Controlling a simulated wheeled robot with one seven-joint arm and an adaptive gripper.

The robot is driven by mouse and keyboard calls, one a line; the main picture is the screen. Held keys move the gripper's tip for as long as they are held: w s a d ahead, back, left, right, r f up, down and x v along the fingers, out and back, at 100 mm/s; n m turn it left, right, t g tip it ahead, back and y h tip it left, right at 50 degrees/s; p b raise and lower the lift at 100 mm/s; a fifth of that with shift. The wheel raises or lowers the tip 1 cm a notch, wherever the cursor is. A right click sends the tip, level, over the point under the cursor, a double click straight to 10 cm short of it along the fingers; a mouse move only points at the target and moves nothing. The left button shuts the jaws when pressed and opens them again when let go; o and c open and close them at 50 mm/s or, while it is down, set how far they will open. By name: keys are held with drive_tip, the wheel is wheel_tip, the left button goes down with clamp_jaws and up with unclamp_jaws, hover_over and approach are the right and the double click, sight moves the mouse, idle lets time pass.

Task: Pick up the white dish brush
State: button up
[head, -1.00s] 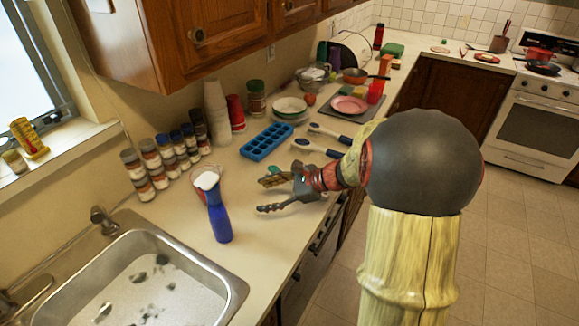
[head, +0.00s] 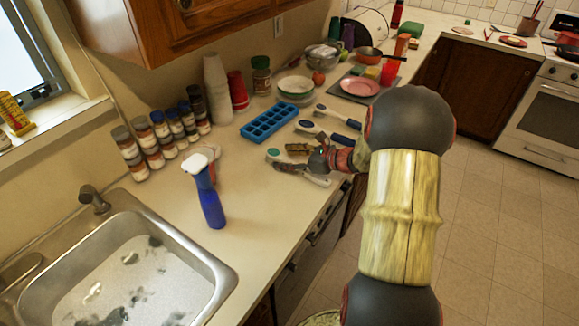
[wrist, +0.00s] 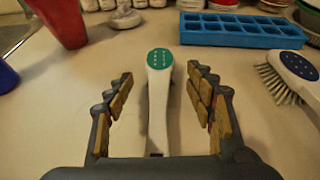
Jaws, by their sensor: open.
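A white dish brush (wrist: 158,110) with a green dotted patch on its rounded end lies on the counter, pointing away between my fingers in the wrist view. In the head view its green end (head: 273,153) shows just beyond my fingertips, and my fingers cover part of the rest. My gripper (wrist: 160,73) is open, with one finger on each side of the brush and a visible gap to both. In the head view my gripper (head: 281,157) is low over the counter. No bristles of this brush show.
A blue-topped brush (wrist: 298,68) lies close on the right, bristles toward my right finger. A blue ice tray (wrist: 240,32) lies beyond. A red cup (wrist: 62,22) stands at left. A blue spray bottle (head: 211,207) stands between my gripper and the sink (head: 215,270).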

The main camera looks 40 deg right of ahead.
drive_tip(key=x, duration=0.2)
drive_tip(key=shift+w+f+b, duration=0.25)
drive_tip(key=shift+w+b, duration=0.05)
drive_tip(key=shift+w, duration=0.05)
drive_tip(key=shift+r, duration=0.1)
drive_tip(key=c, duration=1.3)
